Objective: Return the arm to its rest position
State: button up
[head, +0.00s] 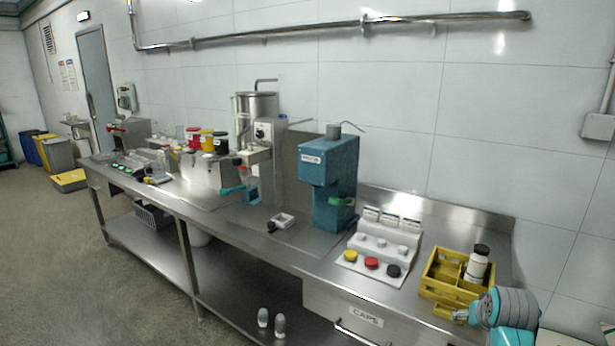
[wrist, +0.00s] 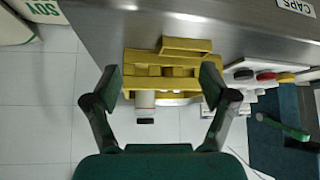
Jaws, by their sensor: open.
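My gripper (wrist: 160,86) is open and empty in the wrist view, its two dark green fingers spread wide. Beyond the fingers in that view is a yellow crate (wrist: 140,60) with a white bottle (wrist: 144,99) in it. I cannot tell how far the fingers are from the crate. In the head view my arm's teal and grey links show at the bottom right corner, in front of the crate (head: 437,290). The gripper itself is not clear there. The bottle (head: 477,266) stands upright in the crate with its black cap on.
A cap rack (head: 350,267) with red, yellow and black caps stands left of the crate. Farther left is a blue machine (head: 327,180), then a steel mill (head: 258,125). A drawer labelled CAPS (head: 362,317) is below the bench top (head: 290,262). Floor (head: 90,265) is clear at left.

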jog(key=s+a+f+n+t, duration=0.1)
jog(key=s+a+f, duration=0.35)
jog(key=f, duration=0.25)
jog(key=s+a+f+t, duration=0.1)
jog(key=s+a+f, duration=0.3)
jog(key=s+f, duration=0.3)
jog(key=s+a+f+n+t, duration=0.1)
jog(key=s+a+f, duration=0.25)
jog(key=s, duration=0.35)
jog(key=s+a+f+t, duration=0.1)
jog(key=s+a+f, duration=0.25)
jog(key=s, duration=0.25)
jog(key=s+a+r+n+t+y, duration=0.1)
jog(key=s+a+r, duration=0.15)
jog(key=s, duration=0.65)
jog(key=s+a+r+t+y, duration=0.1)
jog(key=s+a+r, duration=0.15)
jog(key=s, duration=0.65)
jog(key=s+a+r+n+t, duration=0.1)
jog(key=s+a+r, duration=0.1)
jog(key=s+r, duration=0.9)
jog(key=shift+s+a+t+y, duration=0.25)
jog(key=shift+s+t+y, duration=0.05)
jog(key=shift+s, duration=0.25)
